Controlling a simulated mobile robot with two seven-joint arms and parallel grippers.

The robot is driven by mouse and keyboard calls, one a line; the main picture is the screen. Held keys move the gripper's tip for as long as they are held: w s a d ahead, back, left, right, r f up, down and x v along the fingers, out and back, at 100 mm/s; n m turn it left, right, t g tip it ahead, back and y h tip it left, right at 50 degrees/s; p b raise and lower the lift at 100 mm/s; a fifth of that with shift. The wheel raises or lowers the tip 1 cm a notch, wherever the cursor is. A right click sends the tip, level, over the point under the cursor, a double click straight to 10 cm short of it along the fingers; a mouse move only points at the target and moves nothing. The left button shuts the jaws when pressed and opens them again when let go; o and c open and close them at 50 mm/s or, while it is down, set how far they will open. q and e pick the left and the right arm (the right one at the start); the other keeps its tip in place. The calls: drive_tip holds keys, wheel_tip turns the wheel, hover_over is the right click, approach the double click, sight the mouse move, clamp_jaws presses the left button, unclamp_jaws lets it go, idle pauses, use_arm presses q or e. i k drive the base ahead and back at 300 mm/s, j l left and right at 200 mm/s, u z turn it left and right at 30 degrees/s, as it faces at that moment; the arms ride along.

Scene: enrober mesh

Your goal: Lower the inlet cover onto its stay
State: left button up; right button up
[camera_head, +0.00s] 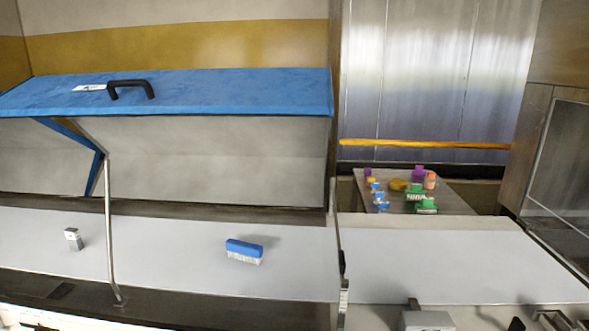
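The inlet cover (220,92) is a blue panel with a black bar handle (131,88) and a white label on its top. It is raised over the white surface at the left, with an opening below its front edge. A thin metal stay (109,225) stands nearly upright from the front ledge. Its upper end meets the blue edging of the cover's side in the picture; I cannot tell whether they touch. Neither of my grippers can be made out in this view.
A blue brush (244,250) and a small grey block (73,239) lie on the white surface (180,245) under the cover. A table (455,205) with several coloured items stands behind at the right. The white surface at right (450,260) is clear.

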sight(256, 137)
drive_tip(key=i+j+z, duration=0.2)
drive_tip(key=j, duration=0.25)
drive_tip(key=j+z, duration=0.25)
drive_tip(key=j, duration=0.2)
drive_tip(key=k+z, duration=0.2)
drive_tip(key=u, duration=0.1)
drive_tip(key=i+j, duration=0.3)
drive_tip(key=j+z, duration=0.05)
